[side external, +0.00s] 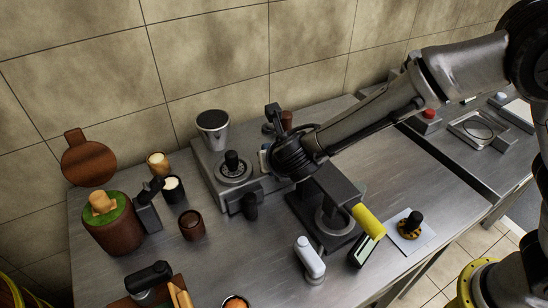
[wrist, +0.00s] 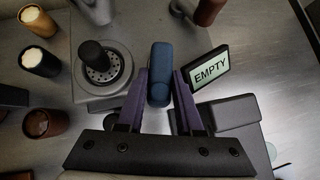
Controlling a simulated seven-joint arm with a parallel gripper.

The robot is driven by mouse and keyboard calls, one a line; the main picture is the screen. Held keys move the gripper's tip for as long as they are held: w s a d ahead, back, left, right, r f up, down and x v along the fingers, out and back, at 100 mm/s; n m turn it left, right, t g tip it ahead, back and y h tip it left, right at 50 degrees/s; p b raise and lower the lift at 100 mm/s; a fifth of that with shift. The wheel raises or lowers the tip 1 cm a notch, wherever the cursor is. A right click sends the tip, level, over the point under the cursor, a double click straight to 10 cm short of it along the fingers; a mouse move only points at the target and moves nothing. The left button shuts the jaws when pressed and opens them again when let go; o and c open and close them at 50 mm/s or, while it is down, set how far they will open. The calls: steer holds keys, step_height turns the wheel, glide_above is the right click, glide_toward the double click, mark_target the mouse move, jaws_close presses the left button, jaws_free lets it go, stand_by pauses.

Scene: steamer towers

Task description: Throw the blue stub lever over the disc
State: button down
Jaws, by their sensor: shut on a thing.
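The blue stub lever (wrist: 160,62) stands between the two purple fingers of my gripper (wrist: 161,80) in the wrist view. The fingers are shut on it. In the side external view my gripper (side external: 272,160) is at the right part of the grey machine, and the lever is mostly hidden by my wrist. A round perforated disc (wrist: 122,72) with a black knob on it lies just left of the lever in the wrist view. It also shows on the machine top in the side external view (side external: 243,178). A sign reading "EMPTY" (wrist: 209,68) stands right of the lever.
A metal cup (side external: 212,128) stands on the machine's back left. A dark press with a yellow handle (side external: 368,221) stands close to its right. Several small cups, including a brown one (side external: 192,225), stand to the left. The front middle of the steel counter (side external: 235,265) has some free room.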

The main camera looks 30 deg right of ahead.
steer(key=m+h, duration=0.1)
steer(key=a+m+g+h, duration=0.1)
steer(key=m, duration=0.1)
steer(key=a+m+h, duration=0.1)
steer(key=m, duration=0.1)
steer(key=shift+w+g+h, duration=0.3)
steer(key=shift+w+g, duration=0.1)
steer(key=shift+w+a+m+g+h, duration=0.2)
steer(key=shift+m+g+h, duration=0.2)
steer(key=shift+m, duration=0.35)
steer(key=shift+w+a+m+g+h, duration=0.1)
steer(key=shift+w+m+g+h, duration=0.15)
steer(key=shift+m+g, duration=0.35)
steer(key=shift+w+a+m+g+h, duration=0.15)
steer(key=shift+m+g+h, duration=0.2)
steer(key=shift+m, duration=0.5)
steer(key=c, duration=0.6)
jaws_free()
steer(key=shift+o, duration=0.2)
steer(key=shift+d, duration=0.15)
